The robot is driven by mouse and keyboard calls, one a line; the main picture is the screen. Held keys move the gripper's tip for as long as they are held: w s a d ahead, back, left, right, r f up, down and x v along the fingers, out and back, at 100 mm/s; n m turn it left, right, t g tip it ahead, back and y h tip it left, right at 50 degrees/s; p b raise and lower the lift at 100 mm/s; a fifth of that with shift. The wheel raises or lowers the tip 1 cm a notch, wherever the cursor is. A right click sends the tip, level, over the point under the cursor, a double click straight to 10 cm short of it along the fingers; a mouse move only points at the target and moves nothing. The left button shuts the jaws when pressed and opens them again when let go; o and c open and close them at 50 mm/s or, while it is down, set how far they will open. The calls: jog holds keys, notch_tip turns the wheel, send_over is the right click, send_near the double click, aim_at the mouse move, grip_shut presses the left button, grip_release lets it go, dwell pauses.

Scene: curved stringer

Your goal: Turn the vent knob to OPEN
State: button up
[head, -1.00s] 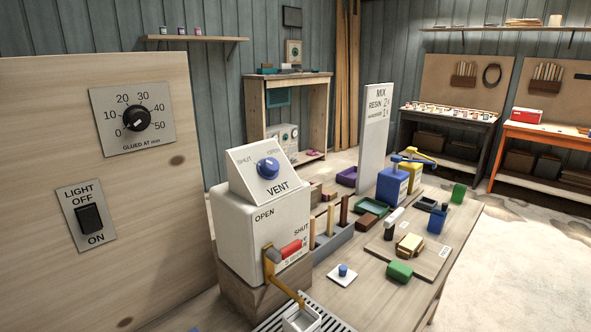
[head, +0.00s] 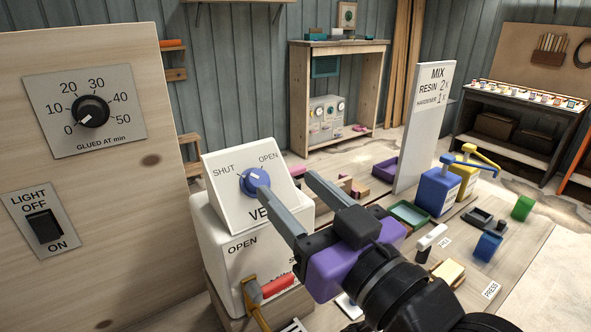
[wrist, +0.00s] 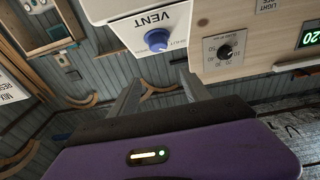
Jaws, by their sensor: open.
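The blue vent knob (head: 254,181) sits on the sloped white VENT panel (head: 226,202), between the printed words SHUT at left and OPEN at right. Its pale mark points to the upper left, toward SHUT. My gripper (head: 286,183) is open and empty, right of the knob. Its left finger overlaps the knob's right edge in the head view; whether they touch I cannot tell. In the wrist view the knob (wrist: 157,40) shows beyond the fingertips (wrist: 160,76) and is not between them.
A wooden board (head: 150,215) with a dial (head: 91,111) and light switch (head: 45,227) stands at left. Blue and yellow pump bottles (head: 438,190) and a MIX sign (head: 425,120) stand at right.

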aim_at(261, 182)
jog(key=shift+g, duration=0.6)
jog(key=w+a+f, duration=0.1)
jog(key=w, duration=0.1)
jog(key=w+a+p, duration=0.1)
jog(key=w+a, duration=0.1)
jog(key=w+a+f, duration=0.1)
jog(key=w, duration=0.1)
jog(key=shift+w+a+f, duration=0.2)
jog(key=shift+a+f, duration=0.15)
jog(key=shift+c, duration=0.3)
grip_shut()
